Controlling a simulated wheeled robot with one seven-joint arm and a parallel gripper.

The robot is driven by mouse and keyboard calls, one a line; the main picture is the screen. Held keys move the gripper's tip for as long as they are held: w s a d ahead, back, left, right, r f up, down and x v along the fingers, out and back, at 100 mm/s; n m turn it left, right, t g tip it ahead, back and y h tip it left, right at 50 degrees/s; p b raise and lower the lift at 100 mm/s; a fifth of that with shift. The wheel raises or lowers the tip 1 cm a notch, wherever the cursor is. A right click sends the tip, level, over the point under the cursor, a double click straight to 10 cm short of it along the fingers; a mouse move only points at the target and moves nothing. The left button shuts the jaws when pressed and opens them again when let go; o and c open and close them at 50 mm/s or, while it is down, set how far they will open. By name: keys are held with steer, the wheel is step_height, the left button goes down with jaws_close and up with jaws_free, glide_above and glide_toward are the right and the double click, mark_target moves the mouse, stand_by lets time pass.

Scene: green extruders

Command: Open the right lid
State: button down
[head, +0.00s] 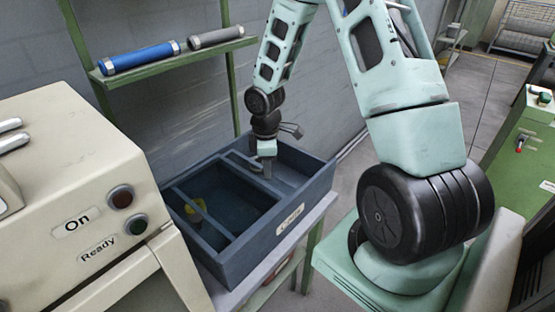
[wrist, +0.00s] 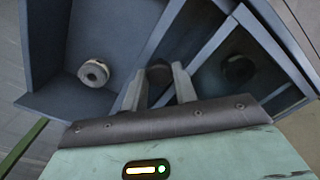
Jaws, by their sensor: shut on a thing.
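A blue-grey open-topped box (head: 318,188) with a pale label on its front stands on a table in the head view. A raised inner frame (head: 205,225) surrounds a dark compartment in its left part. My gripper (head: 267,172) reaches down into the box at the frame's right end, beside the bare right part. In the wrist view my gripper (wrist: 158,92) has its two fingers a little apart, shut on a part at the dividers, apparently the right lid's edge. The held part is mostly hidden, so I cannot tell how the lid lies.
A yellow thing (head: 196,210) is in the left compartment. A pale round part (wrist: 93,72) lies left of my fingers. A cream machine (head: 75,170) is close on the left; a shelf (head: 170,61) holds blue and grey cylinders. A green machine (head: 520,150) stands right.

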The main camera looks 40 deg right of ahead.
steer(key=shift+a, duration=0.3)
steer(key=c, duration=1.1)
jaws_free()
steer(key=shift+r, duration=0.1)
step_height(320, 180, up, 17)
steer(key=shift+r, duration=0.15)
steer(key=shift+a, duration=0.1)
